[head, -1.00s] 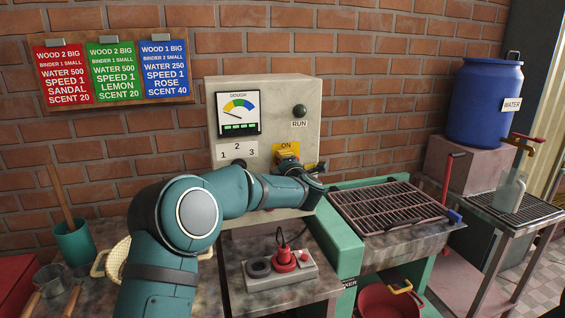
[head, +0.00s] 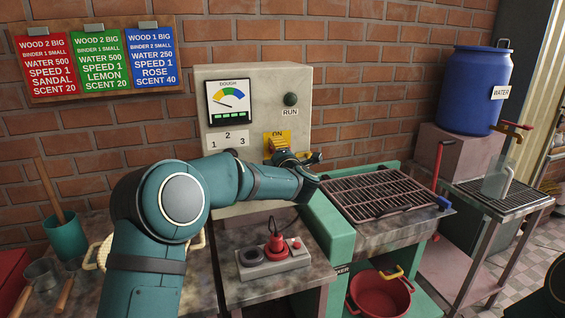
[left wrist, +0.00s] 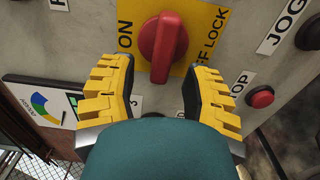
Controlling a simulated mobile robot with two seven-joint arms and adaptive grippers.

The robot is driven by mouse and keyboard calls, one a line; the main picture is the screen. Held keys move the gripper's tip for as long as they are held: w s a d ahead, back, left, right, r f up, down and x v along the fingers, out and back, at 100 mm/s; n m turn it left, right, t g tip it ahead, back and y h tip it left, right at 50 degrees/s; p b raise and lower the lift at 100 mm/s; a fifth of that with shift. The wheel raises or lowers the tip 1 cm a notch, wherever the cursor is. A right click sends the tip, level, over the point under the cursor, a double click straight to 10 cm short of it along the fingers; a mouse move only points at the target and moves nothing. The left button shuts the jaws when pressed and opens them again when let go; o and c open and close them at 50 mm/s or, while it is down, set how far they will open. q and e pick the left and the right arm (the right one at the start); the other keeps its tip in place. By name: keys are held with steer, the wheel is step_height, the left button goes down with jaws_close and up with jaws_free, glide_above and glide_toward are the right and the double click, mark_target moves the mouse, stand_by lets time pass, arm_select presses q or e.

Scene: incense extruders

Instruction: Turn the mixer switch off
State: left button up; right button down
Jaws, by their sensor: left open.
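The mixer switch is a red rotary knob (left wrist: 163,48) on a yellow plate (left wrist: 192,58) in the left wrist view. The plate reads ON on the left and OFF LOCK on the right, and the knob's bar stands upright in the picture. In the head view the plate (head: 277,137) shows on the grey control box (head: 260,80), its lower part hidden by my left gripper (head: 300,160). In the left wrist view my left gripper (left wrist: 160,80) is open, with one yellow finger on each side of the knob, apart from it.
The box also carries a dough gauge (head: 229,101), a RUN lamp (head: 290,99) and a 1-2-3 selector label (head: 228,140). A red stop button (left wrist: 261,97) sits right of the knob. Below are a plug block (head: 275,258) and a grill (head: 375,190).

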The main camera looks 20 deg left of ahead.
arm_select(q)
steer(key=v, duration=1)
